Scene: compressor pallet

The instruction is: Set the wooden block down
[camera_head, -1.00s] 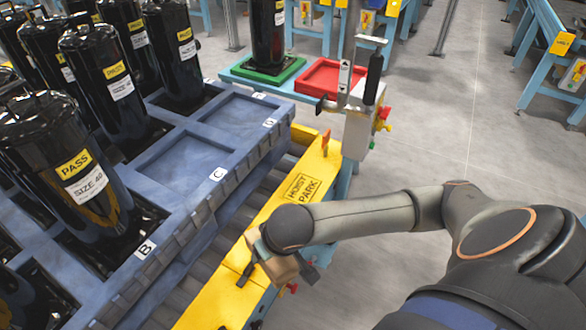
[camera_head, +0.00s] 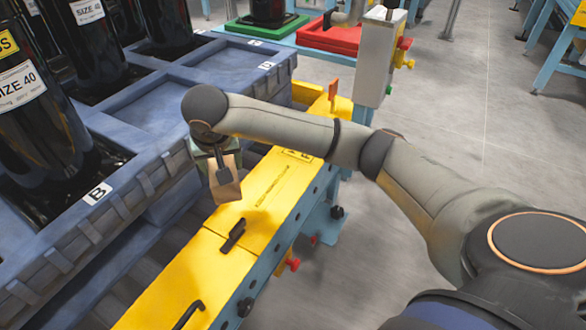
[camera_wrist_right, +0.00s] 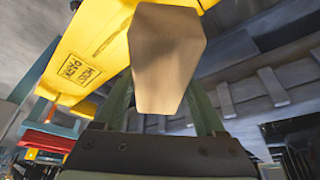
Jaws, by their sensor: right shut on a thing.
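The wooden block (camera_head: 224,184) is a light brown piece at the end of my right arm. My right gripper (camera_head: 216,162) is shut on it and points down. The block hangs over the inner edge of the yellow beam (camera_head: 186,287), beside the blue pallet (camera_head: 130,180). In the right wrist view the block (camera_wrist_right: 167,58) sits between the two green fingers of the gripper (camera_wrist_right: 163,100), with the yellow beam behind it. I cannot tell whether the block touches anything below. My left gripper is not in view.
Black cylinders (camera_head: 40,110) marked SIZE 40 stand in the pallet at the left. A dark latch (camera_head: 233,235) and a dark handle (camera_head: 188,314) rise from the beam. A grey control box (camera_head: 372,65), a red tray (camera_head: 335,38) and a green tray (camera_head: 265,25) are at the back.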

